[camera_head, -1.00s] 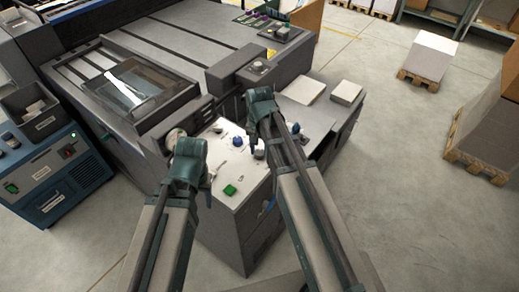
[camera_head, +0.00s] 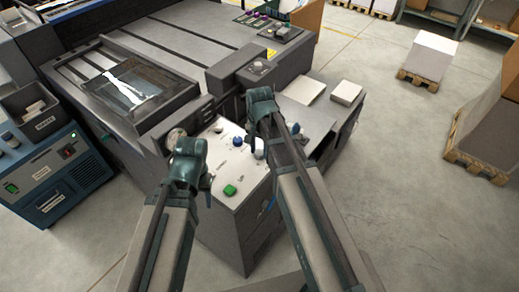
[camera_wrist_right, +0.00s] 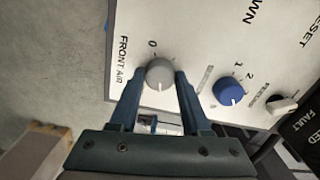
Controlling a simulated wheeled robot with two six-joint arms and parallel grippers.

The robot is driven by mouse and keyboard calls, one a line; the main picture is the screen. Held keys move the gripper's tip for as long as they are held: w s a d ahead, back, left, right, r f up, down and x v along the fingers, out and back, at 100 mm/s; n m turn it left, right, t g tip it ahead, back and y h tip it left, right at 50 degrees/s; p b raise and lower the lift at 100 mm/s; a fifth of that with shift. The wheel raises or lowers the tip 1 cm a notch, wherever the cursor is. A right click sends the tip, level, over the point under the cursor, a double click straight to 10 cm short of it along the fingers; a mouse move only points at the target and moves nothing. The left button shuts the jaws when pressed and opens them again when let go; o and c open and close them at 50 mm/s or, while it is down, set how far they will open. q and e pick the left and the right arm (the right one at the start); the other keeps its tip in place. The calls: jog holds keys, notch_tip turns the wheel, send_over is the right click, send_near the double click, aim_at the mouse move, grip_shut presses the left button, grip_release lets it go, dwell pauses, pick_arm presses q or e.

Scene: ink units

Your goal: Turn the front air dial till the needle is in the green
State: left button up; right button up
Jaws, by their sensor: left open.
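The front air dial (camera_wrist_right: 160,73) is a round grey knob beside the printed "FRONT AIR" and a 0 mark on a white control panel (camera_wrist_right: 190,30). My right gripper (camera_wrist_right: 161,84) has one finger on each side of the dial, close against it. In the head view my right gripper (camera_head: 256,146) is over the panel's right part, with the dial (camera_head: 259,155) at its fingers. My left gripper (camera_head: 205,180) is open and empty at the panel's left side. I cannot make out a needle or a green band in these views.
A green button (camera_head: 230,190) is on the panel's near part. A blue cabinet (camera_head: 60,175) stands at the left. Floor to the right is clear up to the pallets (camera_head: 476,165).

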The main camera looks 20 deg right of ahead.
aim_at(260, 152)
jog(key=o, duration=0.4)
jog(key=shift+r, duration=0.1)
notch_tip(260, 152, up, 14)
jog(key=p, duration=1.3)
jog(key=shift+f+p, duration=0.2)
jog(key=shift+p, duration=0.2)
dwell(1.4)
